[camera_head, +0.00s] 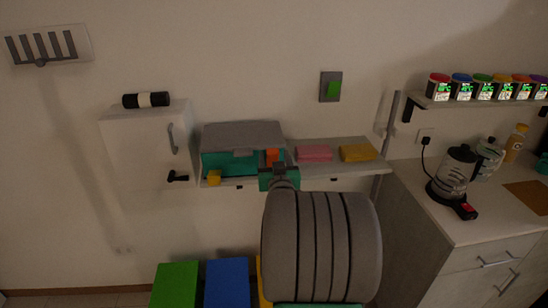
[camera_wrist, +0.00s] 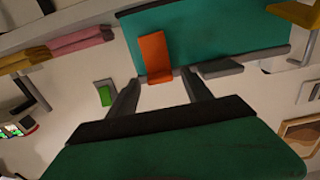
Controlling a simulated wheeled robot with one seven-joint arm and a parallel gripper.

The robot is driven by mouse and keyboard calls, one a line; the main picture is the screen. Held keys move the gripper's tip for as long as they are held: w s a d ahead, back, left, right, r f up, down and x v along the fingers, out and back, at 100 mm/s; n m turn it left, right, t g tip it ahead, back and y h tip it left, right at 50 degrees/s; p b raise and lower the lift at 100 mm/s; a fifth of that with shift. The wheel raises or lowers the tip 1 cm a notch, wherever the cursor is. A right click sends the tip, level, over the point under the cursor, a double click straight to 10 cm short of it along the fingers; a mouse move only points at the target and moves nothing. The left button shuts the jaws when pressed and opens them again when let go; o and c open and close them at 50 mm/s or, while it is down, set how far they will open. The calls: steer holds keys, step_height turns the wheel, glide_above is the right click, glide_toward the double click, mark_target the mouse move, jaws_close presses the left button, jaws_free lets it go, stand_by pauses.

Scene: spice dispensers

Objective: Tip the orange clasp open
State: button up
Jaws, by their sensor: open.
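A teal box (camera_head: 230,163) with a grey lid stands on the wall shelf. The orange clasp (camera_head: 272,155) is on its front, towards the right, and stands upright against the teal face. In the wrist view the orange clasp (camera_wrist: 153,50) is a flat plate with a short lip (camera_wrist: 158,77) at the grey lid's edge. My gripper (camera_wrist: 161,82) is open, its two grey fingers apart on either side of the clasp's lip end. Nothing is held. Contact with the clasp cannot be told. In the head view my gripper (camera_head: 277,172) partly hides the box's right front.
A yellow clasp (camera_head: 214,178) sticks out at the box's front left; a grey handle (camera_head: 243,153) lies between the clasps. Pink (camera_head: 314,153) and yellow (camera_head: 357,153) stacks lie on the shelf to the right. A white cabinet (camera_head: 147,147) is close on the left.

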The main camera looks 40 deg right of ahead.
steer(key=shift+c, duration=0.5)
jaws_close()
stand_by(0.8)
